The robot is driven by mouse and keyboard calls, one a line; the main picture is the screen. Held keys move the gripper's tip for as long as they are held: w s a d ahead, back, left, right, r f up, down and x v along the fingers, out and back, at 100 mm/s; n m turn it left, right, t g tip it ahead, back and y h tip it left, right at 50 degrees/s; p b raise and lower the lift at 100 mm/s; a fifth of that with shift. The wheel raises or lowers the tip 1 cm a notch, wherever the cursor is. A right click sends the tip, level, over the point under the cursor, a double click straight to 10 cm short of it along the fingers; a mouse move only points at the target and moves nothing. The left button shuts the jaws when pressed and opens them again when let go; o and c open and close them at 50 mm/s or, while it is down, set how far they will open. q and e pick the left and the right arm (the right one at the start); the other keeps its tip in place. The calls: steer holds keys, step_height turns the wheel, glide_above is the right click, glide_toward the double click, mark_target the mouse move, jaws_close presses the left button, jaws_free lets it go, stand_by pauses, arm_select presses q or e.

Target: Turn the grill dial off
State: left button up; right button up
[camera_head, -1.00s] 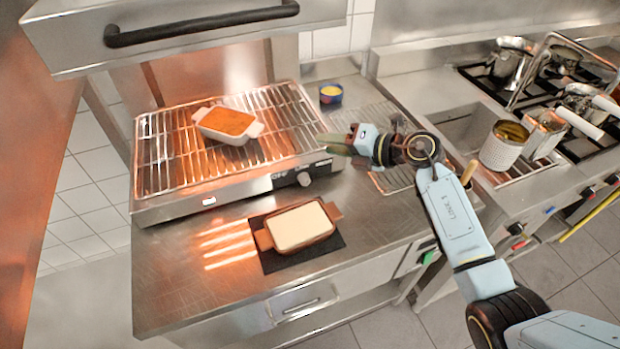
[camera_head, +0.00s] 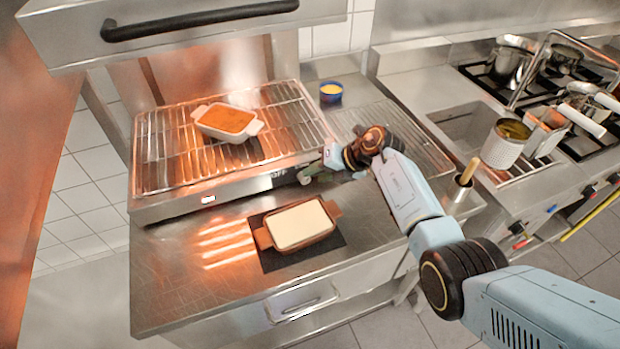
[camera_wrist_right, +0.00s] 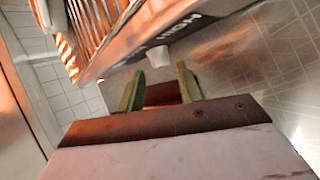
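The grill (camera_head: 235,187) stands on the steel counter, with a wire rack on top and an orange glow over it. Its pale round dial (camera_wrist_right: 158,55) is on the front panel, near lettering in the right wrist view. In the head view the dial is mostly hidden by my right gripper (camera_head: 307,173), which is at the right end of the panel. In the right wrist view the gripper's two green fingers (camera_wrist_right: 161,70) are apart, with the dial just beyond the gap between their tips. I cannot read the dial's setting. My left gripper is out of view.
A white dish of orange food (camera_head: 228,120) sits on the rack. A brown dish with pale filling (camera_head: 300,224) rests on a dark mat in front of the grill. A blue bowl (camera_head: 331,92) is at the back. The grill's hood handle (camera_head: 200,20) hangs above.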

mark_target(308, 178)
steer(key=shift+b+x, duration=0.5)
steer(key=shift+x, duration=1.3)
steer(key=c, duration=0.7)
